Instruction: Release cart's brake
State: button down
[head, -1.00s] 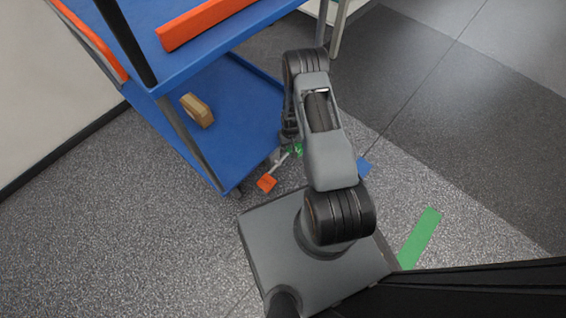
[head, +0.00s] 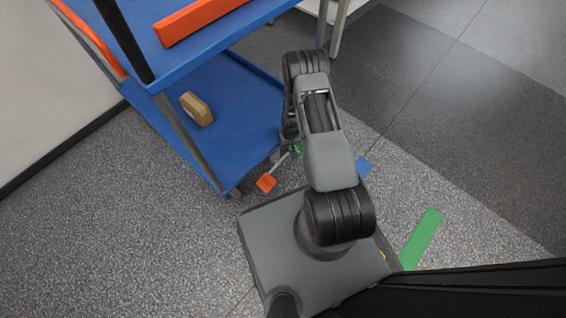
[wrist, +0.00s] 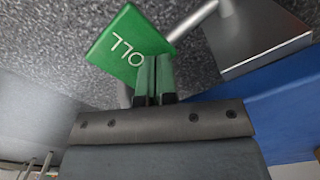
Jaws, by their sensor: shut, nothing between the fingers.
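The blue cart (head: 235,125) stands at the upper left in the head view. An orange pedal (head: 266,182) sticks out on a metal arm by its near lower corner. A green pedal (head: 298,148) shows only in part behind my arm. My gripper (wrist: 154,68) is shut and empty. Its fingertips overlap the pedal's near edge in that view; I cannot tell whether they touch it. In the head view my gripper is largely hidden by the arm.
A cardboard-coloured block (head: 197,108) lies on the cart's lower shelf. A blue patch (head: 363,167) and a green strip (head: 421,238) lie on the grey floor to the right. A table leg (head: 338,35) stands at the top.

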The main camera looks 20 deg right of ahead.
jog(key=shift+f+b, duration=0.4)
jog(key=shift+f, duration=0.1)
jog(key=shift+r, duration=0.15)
jog(key=shift+r+p, duration=2.55)
jog(key=shift+r, duration=0.85)
jog(key=shift+s, duration=0.1)
